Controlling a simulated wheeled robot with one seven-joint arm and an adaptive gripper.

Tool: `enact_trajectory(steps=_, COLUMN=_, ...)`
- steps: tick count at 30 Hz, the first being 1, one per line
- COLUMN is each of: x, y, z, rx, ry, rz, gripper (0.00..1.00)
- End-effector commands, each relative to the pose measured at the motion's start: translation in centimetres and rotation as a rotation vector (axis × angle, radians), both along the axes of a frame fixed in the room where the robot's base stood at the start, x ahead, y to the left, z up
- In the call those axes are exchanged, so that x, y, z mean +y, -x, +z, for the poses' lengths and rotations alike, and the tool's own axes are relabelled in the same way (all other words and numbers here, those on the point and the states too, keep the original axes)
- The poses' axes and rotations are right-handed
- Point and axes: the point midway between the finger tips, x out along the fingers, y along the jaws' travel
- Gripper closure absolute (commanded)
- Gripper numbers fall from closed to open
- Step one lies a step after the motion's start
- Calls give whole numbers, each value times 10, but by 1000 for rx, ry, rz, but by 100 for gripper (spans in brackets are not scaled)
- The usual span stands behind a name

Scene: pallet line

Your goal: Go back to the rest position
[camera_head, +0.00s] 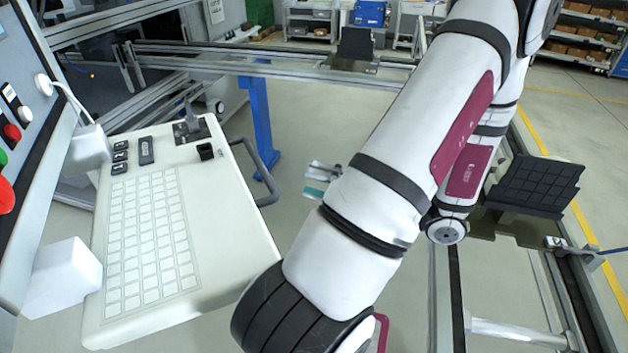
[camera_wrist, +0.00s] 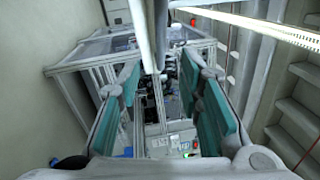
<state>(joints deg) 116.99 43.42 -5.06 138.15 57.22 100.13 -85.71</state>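My arm crosses the head view from the top right to the bottom middle. A small part of my gripper (camera_head: 318,181), with a teal pad, shows past the arm's left side; the rest is hidden. In the wrist view, my gripper (camera_wrist: 160,82) has its two teal-padded fingers well apart, with nothing held between them. The fingers point toward a frame structure with machinery, seen at a distance.
A control panel with a white keyboard (camera_head: 150,240) stands close on the left, with a black handle (camera_head: 262,180) on its side. A black grid-patterned pallet (camera_head: 535,185) sits on the conveyor rails at right. Open floor (camera_head: 310,115) lies behind the panel.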

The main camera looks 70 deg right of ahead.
Motion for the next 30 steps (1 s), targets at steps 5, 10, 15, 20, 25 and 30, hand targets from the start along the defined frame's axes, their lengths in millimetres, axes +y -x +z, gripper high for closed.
enact_trajectory(steps=5, x=0, y=-1, z=0, rx=0, ry=0, rz=1, gripper=67)
enact_trajectory(steps=10, x=0, y=-14, z=2, rx=-1, ry=1, rz=3, gripper=67)
enact_trajectory(steps=15, x=1, y=-41, z=7, rx=-3, ry=2, rz=5, gripper=67)
enact_trajectory(steps=20, x=3, y=-69, z=11, rx=-3, ry=2, rz=5, gripper=67)
enact_trajectory(steps=25, x=3, y=-98, z=15, rx=-3, ry=3, rz=4, gripper=67)
enact_trajectory(steps=30, x=3, y=-118, z=18, rx=-3, ry=2, rz=3, gripper=67)
